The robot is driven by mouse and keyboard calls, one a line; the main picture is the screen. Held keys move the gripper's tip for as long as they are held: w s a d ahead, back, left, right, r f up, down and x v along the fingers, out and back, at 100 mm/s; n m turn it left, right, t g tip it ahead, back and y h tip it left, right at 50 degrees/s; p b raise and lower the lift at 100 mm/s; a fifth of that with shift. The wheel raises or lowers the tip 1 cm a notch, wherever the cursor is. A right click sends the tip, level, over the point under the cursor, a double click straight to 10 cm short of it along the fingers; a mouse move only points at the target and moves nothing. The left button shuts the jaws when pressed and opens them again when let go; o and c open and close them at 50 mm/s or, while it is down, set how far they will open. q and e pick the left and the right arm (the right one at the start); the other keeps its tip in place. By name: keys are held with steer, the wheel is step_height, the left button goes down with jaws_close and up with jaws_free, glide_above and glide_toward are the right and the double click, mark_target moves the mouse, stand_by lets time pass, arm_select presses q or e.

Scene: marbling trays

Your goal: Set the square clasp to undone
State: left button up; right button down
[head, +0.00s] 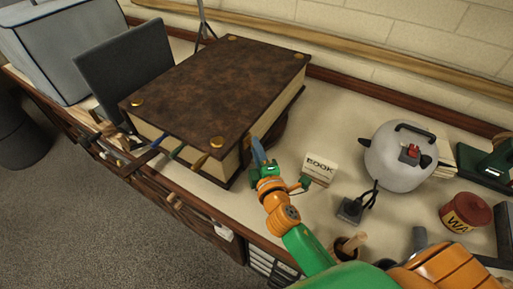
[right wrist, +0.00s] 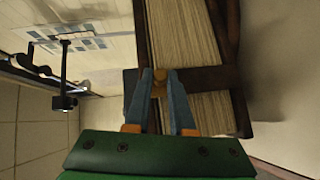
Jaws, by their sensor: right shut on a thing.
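A large closed book (head: 225,85) with a mottled brown cover and brass corner bosses lies on the bench. In the right wrist view, a dark strap (right wrist: 205,78) crosses its page edges (right wrist: 177,35). A small brass clasp piece (right wrist: 160,76) sits on this strap. My right gripper (head: 257,147) is at the book's right side; in the right wrist view its blue-grey fingers (right wrist: 160,88) are shut on the brass piece. The fingers partly hide the clasp, so I cannot tell its exact shape or whether it is fastened. My left gripper is not in view.
Ribbons (head: 147,152) hang from the book's front edge. A small "BOOK" sign (head: 320,167) stands close right of my gripper. A rounded grey pot (head: 395,160) and a red-lidded jar (head: 466,211) stand further right. A dark upright panel (head: 125,65) is at left.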

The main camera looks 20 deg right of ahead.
stand_by(0.7)
steer(key=s+d+f+m+t+h+b, duration=0.1)
steer(key=s+d+f+m+t+b, duration=0.3)
steer(key=b, duration=1.6)
steer(key=shift+s+f+m+t+h, duration=0.3)
steer(key=shift+s+f+m+t, duration=0.15)
steer(key=shift+s+m, duration=0.2)
steer(key=shift+w, duration=0.1)
